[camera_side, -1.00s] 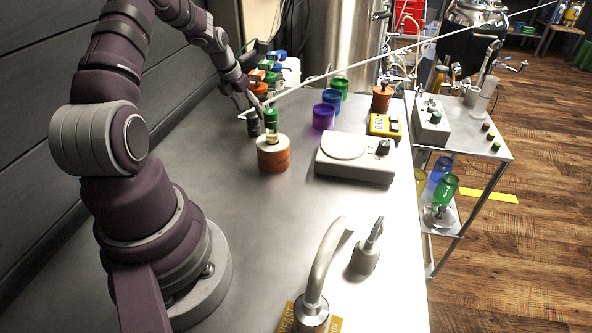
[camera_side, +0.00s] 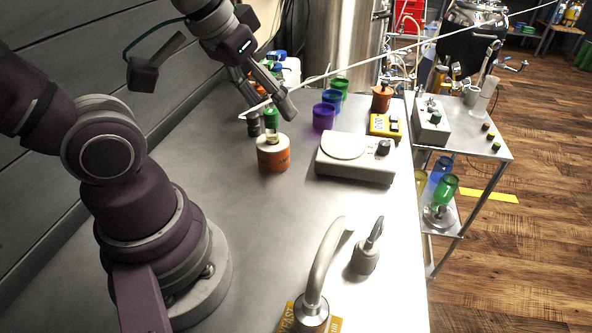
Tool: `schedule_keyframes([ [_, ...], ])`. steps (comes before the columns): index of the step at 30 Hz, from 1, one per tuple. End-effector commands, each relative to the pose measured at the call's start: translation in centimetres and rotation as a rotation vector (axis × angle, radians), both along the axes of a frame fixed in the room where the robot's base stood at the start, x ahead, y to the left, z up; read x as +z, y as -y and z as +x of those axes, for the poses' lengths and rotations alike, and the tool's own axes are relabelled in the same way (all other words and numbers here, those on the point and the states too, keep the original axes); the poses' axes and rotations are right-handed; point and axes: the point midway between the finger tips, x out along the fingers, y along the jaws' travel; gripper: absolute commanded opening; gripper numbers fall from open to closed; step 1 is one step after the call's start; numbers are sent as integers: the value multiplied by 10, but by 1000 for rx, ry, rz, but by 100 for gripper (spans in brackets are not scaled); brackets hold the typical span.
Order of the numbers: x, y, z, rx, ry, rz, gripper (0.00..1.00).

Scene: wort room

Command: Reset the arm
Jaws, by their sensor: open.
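My gripper (camera_side: 275,109) hangs over the steel table (camera_side: 215,140), toward its far left part. Its two fingers are apart and point down to the right, with nothing visible held between them. In the picture the fingers are just above the green-capped vial (camera_side: 271,117) and a dark vial (camera_side: 254,125). I cannot tell the exact height above the table. My arm folds back at the left edge, and part of it is out of frame.
An orange-and-white pot (camera_side: 273,154) and a white scale (camera_side: 354,158) stand nearby. Purple (camera_side: 323,117), blue and green cups stand behind. A long thin rod (camera_side: 400,49) crosses the view. A curved tap (camera_side: 322,262) is in front. The table's left middle is clear.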

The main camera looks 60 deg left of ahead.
Motion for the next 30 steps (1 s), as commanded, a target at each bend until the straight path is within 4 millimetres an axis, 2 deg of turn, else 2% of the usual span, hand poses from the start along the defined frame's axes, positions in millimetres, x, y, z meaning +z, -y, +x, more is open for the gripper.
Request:
schedule_keyframes([
  [2, -2, 8, -9, -161, 9, 55, 61],
  [5, -3, 11, -12, -237, 10, 84, 61],
  [30, -3, 11, -12, -237, 10, 85, 61],
])
